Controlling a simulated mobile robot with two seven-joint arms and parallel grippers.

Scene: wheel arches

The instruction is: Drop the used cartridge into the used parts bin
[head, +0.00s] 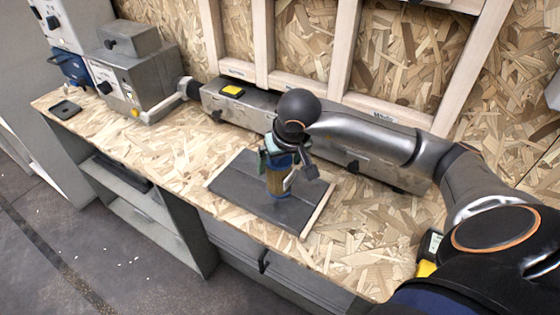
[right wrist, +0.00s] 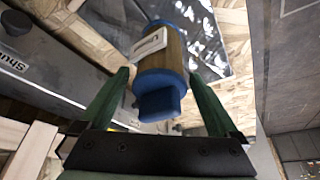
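A cartridge (head: 278,182), a brown cylinder with blue ends, stands upright on a dark grey mat (head: 235,187) on the workbench. My right gripper (head: 284,162) is over its top, pointing down. In the right wrist view, the cartridge (right wrist: 180,50) lies between the green fingers (right wrist: 157,75), its blue knob toward the camera. The fingers look spread, with a gap on the left side; the right finger overlaps the cartridge's edge in the picture. A white label shows on its side. My left gripper is out of view. I cannot identify a used parts bin.
A long grey housing (head: 240,108) with a yellow-topped part runs along the back of the bench. A grey box machine (head: 135,80) and a small black tray (head: 65,110) are at left. The bench is bare between tray and mat. A yellow-and-black item (head: 428,258) sits near my right arm.

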